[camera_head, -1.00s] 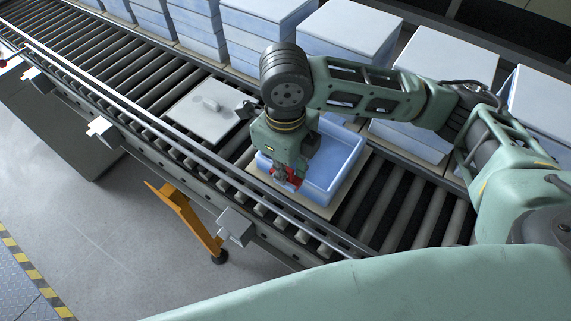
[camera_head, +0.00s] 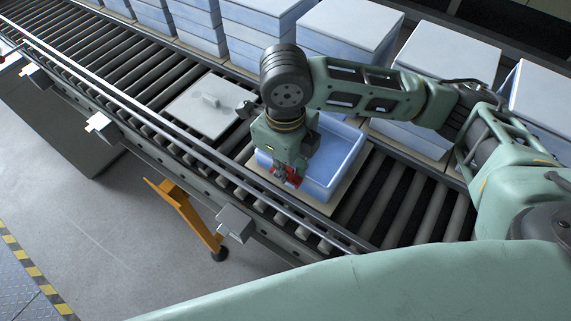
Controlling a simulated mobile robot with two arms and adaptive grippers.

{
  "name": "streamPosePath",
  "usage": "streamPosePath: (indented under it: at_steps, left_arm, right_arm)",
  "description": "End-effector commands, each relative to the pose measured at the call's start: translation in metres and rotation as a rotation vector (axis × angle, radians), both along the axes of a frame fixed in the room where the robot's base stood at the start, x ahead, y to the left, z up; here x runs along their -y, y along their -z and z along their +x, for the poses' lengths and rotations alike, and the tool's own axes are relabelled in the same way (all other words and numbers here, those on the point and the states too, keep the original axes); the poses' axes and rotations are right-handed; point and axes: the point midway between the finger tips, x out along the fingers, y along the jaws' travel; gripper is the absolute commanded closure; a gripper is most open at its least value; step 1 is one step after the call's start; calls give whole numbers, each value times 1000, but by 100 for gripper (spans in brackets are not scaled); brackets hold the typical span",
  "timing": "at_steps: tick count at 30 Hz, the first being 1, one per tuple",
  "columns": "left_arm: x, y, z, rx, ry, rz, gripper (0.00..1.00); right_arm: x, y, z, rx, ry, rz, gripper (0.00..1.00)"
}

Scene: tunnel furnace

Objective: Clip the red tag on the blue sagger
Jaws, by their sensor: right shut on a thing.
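The blue sagger (camera_head: 338,165) is an open box on a pale board (camera_head: 318,207) on the roller conveyor. My right gripper (camera_head: 284,178) points down at the sagger's near left wall and is shut on the red tag (camera_head: 293,176). The tag is at the wall's rim; whether it grips the rim cannot be made out at this size. My right wrist and forearm hide the sagger's back left part. My left gripper is not in view.
Stacks of lidded blue saggers (camera_head: 345,35) line the conveyor's far side. A metal rail (camera_head: 150,125) runs along the near edge. Bare rollers (camera_head: 405,205) lie right of the sagger.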

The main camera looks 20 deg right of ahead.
Motion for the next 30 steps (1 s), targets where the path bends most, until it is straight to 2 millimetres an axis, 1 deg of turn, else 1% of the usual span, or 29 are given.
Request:
streamPosePath:
  at_steps: [21,30]
  left_arm:
    - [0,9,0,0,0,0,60]
    - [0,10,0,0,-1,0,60]
  right_arm:
    - [0,20,-3,-11,0,1,100]
    - [-1,22,-3,-13,2,2,100]
